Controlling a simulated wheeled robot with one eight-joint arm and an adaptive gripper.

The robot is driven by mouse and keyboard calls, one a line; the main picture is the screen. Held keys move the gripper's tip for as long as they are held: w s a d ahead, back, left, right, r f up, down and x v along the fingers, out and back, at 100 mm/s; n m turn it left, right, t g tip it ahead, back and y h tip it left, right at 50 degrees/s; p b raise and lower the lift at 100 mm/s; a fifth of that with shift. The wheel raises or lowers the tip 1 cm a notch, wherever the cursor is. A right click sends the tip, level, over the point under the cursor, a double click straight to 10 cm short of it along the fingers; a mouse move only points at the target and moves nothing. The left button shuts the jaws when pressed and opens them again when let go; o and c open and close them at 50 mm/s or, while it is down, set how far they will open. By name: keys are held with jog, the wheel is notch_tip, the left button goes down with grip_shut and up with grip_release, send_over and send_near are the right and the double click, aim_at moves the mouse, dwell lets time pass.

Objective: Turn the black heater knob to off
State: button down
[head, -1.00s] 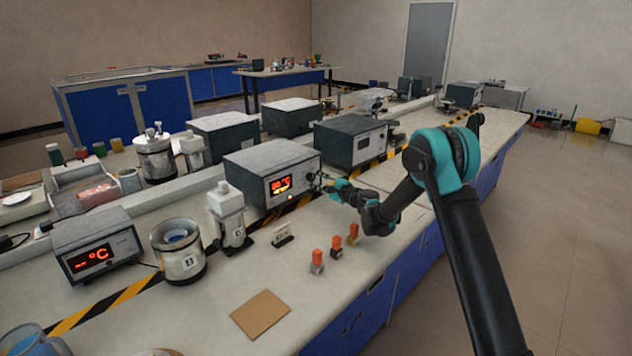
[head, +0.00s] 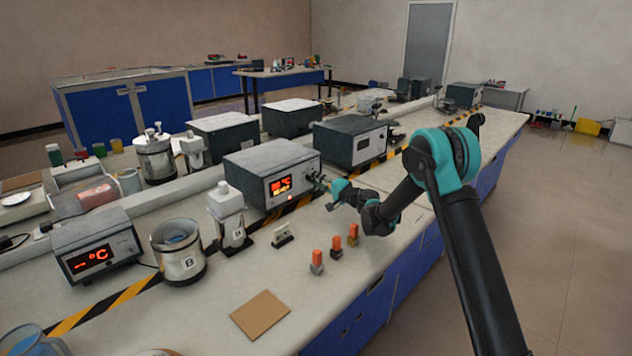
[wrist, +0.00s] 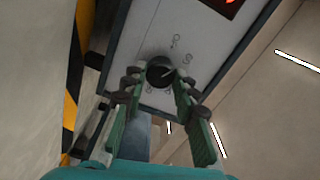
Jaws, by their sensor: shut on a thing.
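The black heater knob (wrist: 160,72) sits on the pale front panel of a heater box, seen in the wrist view. A light pointer line on it slants toward the upper right. The heater box (head: 270,160) stands mid-bench in the head view, with a lit red and orange display (head: 280,186). My gripper (wrist: 158,80) has its green fingers on either side of the knob and is shut on it. The small panel marks are too blurred to read.
Several orange-topped pieces (head: 336,246) stand on the bench in front of the box. A white bottle (head: 228,213) and a metal pot (head: 178,250) stand to its left. A brown square (head: 260,314) lies near the front edge. Another box (head: 350,142) stands behind on the right.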

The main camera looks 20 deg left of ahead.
jog(key=n, duration=0.6)
jog(key=shift+s, duration=0.15)
jog(key=shift+n, duration=0.3)
jog(key=c, duration=1.2)
grip_release()
jog(key=v, duration=1.2)
jog(key=shift+d, duration=0.1)
